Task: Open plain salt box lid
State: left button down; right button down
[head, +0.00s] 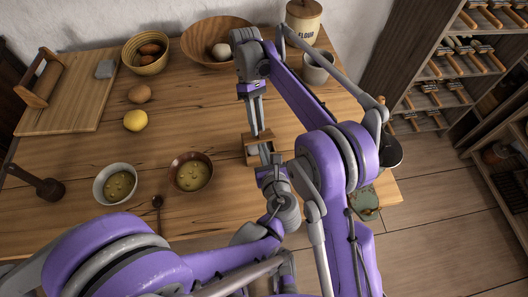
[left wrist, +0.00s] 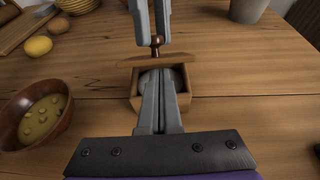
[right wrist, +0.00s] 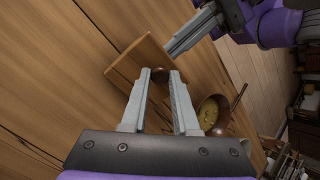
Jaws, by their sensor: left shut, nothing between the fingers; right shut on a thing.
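The plain salt box (head: 250,158) is a small wooden box near the middle of the table. In the left wrist view, the box (left wrist: 184,101) has its top open, with something whitish inside. Its lid (left wrist: 180,58) is raised at the far side; it also shows in the right wrist view (right wrist: 137,62). My right gripper (head: 260,131) is shut on the lid's dark round knob (left wrist: 157,41). My left gripper (head: 267,160) is shut and empty. Its fingertips overlap the box opening; whether they are inside or above it, I cannot tell.
A brown bowl (head: 191,172) and a pale bowl (head: 115,183) of soup stand left of the box. A wooden bowl (head: 216,42), a flour canister (head: 303,20) and a grey pot (head: 317,72) stand at the back.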

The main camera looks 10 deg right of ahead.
pick_arm(q)
jog(key=shift+r, duration=0.1)
jog(key=shift+w+r, duration=0.45)
jog(key=shift+r, duration=0.1)
pick_arm(e)
jog(key=c, duration=0.7)
grip_release()
jog(key=shift+o, duration=0.2)
